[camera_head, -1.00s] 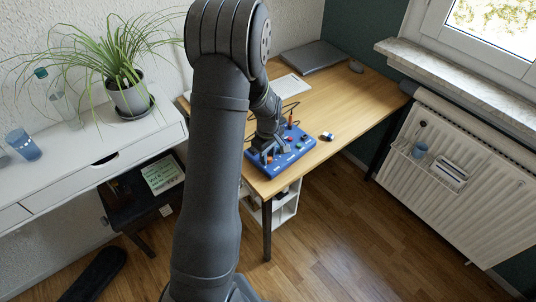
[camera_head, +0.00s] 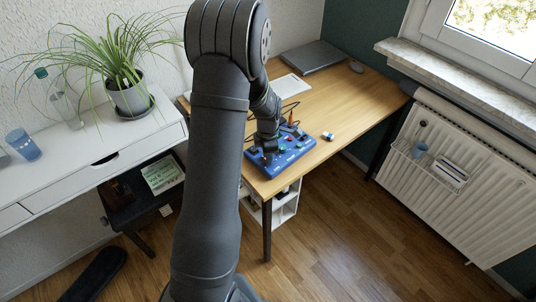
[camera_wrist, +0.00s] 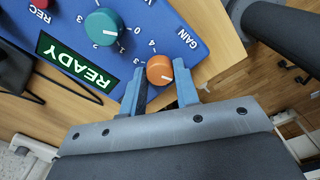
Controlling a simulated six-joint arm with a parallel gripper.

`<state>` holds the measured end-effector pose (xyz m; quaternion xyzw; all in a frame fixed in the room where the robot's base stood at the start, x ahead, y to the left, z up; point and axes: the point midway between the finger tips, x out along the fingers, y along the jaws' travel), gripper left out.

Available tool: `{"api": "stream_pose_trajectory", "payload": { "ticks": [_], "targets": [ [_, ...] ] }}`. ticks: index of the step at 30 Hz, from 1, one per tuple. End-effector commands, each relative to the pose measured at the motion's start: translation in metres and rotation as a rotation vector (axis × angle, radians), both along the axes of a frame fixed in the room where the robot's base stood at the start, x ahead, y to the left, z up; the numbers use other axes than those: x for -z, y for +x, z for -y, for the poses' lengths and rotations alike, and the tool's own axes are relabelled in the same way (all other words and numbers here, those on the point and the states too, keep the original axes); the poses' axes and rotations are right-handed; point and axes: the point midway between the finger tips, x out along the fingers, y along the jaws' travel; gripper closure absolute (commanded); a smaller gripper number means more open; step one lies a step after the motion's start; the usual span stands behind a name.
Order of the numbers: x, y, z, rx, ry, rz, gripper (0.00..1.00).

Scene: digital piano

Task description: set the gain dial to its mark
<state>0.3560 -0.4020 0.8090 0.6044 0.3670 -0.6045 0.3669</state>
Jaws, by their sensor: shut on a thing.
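The gain dial (camera_wrist: 160,69) is a small orange knob at the corner of a blue panel (camera_head: 293,151), next to the printed word GAIN. A pale pointer line shows on its face, towards the lower right in the wrist view. Printed numbers, among them 3 and 4, stand around its far side. My gripper (camera_wrist: 160,78) is shut on the dial, with one blue-grey finger on each side. In the head view my gripper (camera_head: 268,154) is over the panel's near left part and hides the dial. The near side of the dial's scale is hidden.
A larger teal dial (camera_wrist: 102,26) and a green READY display (camera_wrist: 77,62) are close to my left finger. A red REC button (camera_wrist: 40,4) is farther off. The wooden desk's edge (camera_wrist: 228,60) is close beside the dial. A small object (camera_head: 328,135) lies right of the panel.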

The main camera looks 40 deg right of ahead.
Motion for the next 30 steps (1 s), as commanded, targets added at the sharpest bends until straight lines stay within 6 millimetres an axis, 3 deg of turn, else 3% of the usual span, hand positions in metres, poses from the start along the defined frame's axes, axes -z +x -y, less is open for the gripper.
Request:
{"api": "stream_pose_trajectory", "payload": {
  "ticks": [12, 27, 28, 30],
  "targets": [
    [-0.0005, 0.0004, 0.0004, -0.168, -0.001, 0.0, 0.94],
    [-0.0004, 0.0003, 0.0004, -0.187, -0.001, 0.0, 0.94],
    [-0.0004, 0.0004, 0.0004, -0.187, -0.001, 0.0, 0.7],
    [-0.0004, 0.0003, 0.0004, -0.187, -0.001, 0.0, 0.56]
  ]
}}
